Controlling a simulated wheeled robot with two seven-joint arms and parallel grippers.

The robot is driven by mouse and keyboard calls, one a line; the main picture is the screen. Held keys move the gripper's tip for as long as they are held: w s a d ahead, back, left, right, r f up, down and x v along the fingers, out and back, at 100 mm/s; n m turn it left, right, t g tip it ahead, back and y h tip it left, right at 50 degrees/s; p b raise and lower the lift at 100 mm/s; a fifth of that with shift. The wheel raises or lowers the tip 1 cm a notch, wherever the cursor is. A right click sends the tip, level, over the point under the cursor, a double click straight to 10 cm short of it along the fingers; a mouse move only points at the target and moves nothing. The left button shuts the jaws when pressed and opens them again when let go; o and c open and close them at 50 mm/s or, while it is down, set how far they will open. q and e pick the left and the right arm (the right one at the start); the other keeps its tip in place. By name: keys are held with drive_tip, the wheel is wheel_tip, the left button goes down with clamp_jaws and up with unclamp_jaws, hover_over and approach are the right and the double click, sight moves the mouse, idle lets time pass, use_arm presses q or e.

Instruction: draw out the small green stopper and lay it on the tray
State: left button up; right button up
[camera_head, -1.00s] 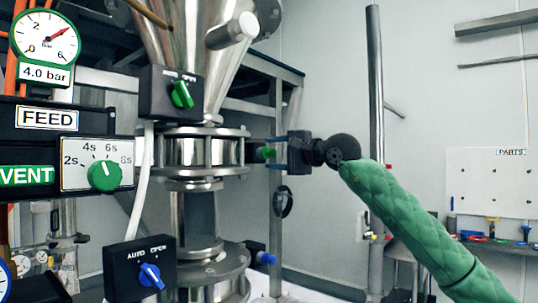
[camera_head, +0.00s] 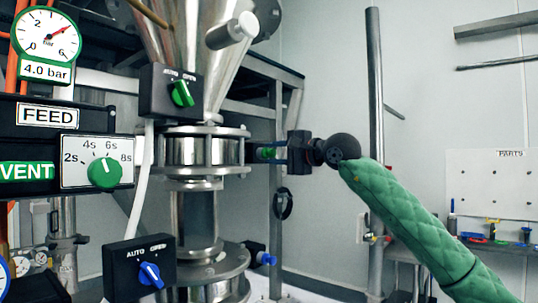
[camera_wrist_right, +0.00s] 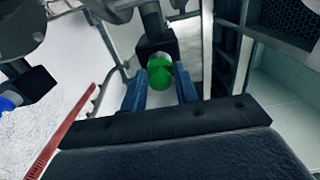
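The small green stopper (camera_head: 268,152) sits in a dark port on the right side of the steel sifter's flanged collar (camera_head: 196,151). In the right wrist view the green stopper (camera_wrist_right: 160,72) shows its rounded end, still in a black block. My right gripper (camera_head: 270,153) reaches it from the right. Its two blue fingers (camera_wrist_right: 161,90) stand on either side of the stopper, open, with a narrow gap showing beside it. My left gripper is not in view. I cannot make out the tray in these frames.
A blue plug (camera_head: 265,258) sticks out of a lower port. Switch boxes with a green knob (camera_head: 182,94) and a blue knob (camera_head: 151,275) stand left of it. A vertical post (camera_head: 375,90) rises behind my right arm. A parts board (camera_head: 490,182) is at far right.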

clamp_jaws()
drive_tip(key=shift+d, duration=0.15)
drive_tip(key=shift+s+d+b, duration=0.4)
drive_tip(key=shift+s+d, duration=0.05)
drive_tip(key=shift+d, duration=0.05)
drive_tip(key=shift+s+d, duration=0.15)
drive_tip(key=shift+d, duration=0.05)
drive_tip(key=shift+b+v, duration=1.1)
drive_tip(key=shift+v, duration=0.85)
